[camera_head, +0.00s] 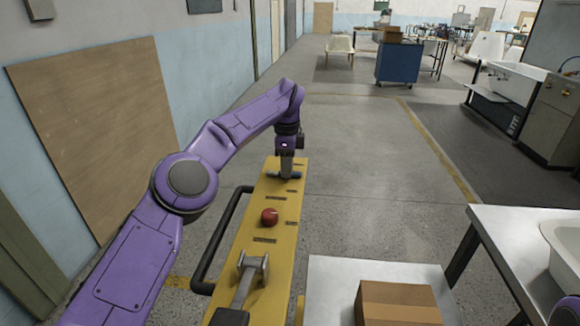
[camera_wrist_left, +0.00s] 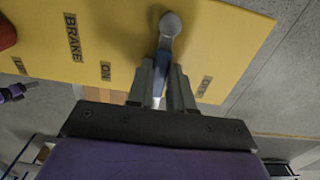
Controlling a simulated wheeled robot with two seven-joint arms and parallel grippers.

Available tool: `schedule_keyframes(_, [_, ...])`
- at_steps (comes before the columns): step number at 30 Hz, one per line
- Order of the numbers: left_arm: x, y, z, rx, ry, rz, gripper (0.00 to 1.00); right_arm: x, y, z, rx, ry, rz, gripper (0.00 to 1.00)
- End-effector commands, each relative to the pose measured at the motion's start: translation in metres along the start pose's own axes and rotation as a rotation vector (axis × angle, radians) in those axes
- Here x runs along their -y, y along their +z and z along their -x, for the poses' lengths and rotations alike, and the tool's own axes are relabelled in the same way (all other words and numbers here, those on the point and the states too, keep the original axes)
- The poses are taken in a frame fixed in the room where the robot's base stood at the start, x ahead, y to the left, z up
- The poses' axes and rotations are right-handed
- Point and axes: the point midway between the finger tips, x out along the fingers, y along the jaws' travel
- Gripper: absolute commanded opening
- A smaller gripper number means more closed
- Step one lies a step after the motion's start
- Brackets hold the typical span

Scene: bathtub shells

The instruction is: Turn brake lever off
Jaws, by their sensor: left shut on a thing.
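The brake lever (camera_wrist_left: 170,24) has a grey rounded pivot and a blue handle and sits on the yellow panel (camera_wrist_left: 110,30). My left gripper (camera_head: 286,172) is at the far end of that panel, which also shows in the head view (camera_head: 280,210). In the left wrist view my left gripper (camera_wrist_left: 160,92) is shut on the lever's blue handle, its fingers on either side. The words BRAKE and ON are left of the lever; another label, too blurred to read surely, is to its right.
A red knob (camera_head: 269,217) and a second grey lever (camera_head: 250,270) are on the panel nearer me. A black rail (camera_head: 222,240) runs along its left side. A cardboard box (camera_head: 397,303) is on a metal table (camera_head: 335,275) at right. Open floor lies beyond.

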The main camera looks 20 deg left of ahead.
Motion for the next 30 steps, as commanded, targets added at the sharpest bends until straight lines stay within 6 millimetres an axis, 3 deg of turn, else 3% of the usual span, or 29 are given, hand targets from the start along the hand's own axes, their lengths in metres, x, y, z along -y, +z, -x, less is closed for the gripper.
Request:
schedule_keyframes(1, [0.001, 0.002, -0.001, 0.003, -0.002, 0.008, 0.31, 0.000, 0.000, 0.000, 0.000, 0.000, 0.000, 0.43])
schedule_keyframes(3, [0.001, 0.001, -0.001, 0.002, -0.001, 0.006, 0.47, 0.000, 0.000, 0.000, 0.000, 0.000, 0.000, 0.43])
schedule_keyframes(13, [0.001, -0.003, 0.007, 0.001, -0.002, -0.001, 0.47, 0.000, -0.002, 0.004, 0.000, 0.000, 0.000, 0.43])
schedule_keyframes(17, [0.001, -0.003, 0.035, 0.000, -0.003, 0.000, 0.47, -0.002, -0.007, 0.018, 0.000, 0.000, 0.000, 0.43])
schedule_keyframes(22, [0.002, -0.002, 0.082, 0.001, -0.001, 0.000, 0.47, -0.005, -0.023, 0.056, 0.000, 0.000, 0.000, 0.43])
schedule_keyframes(30, [0.003, -0.001, 0.106, 0.000, 0.001, 0.000, 0.47, -0.007, -0.032, 0.078, 0.000, 0.000, 0.000, 0.43])
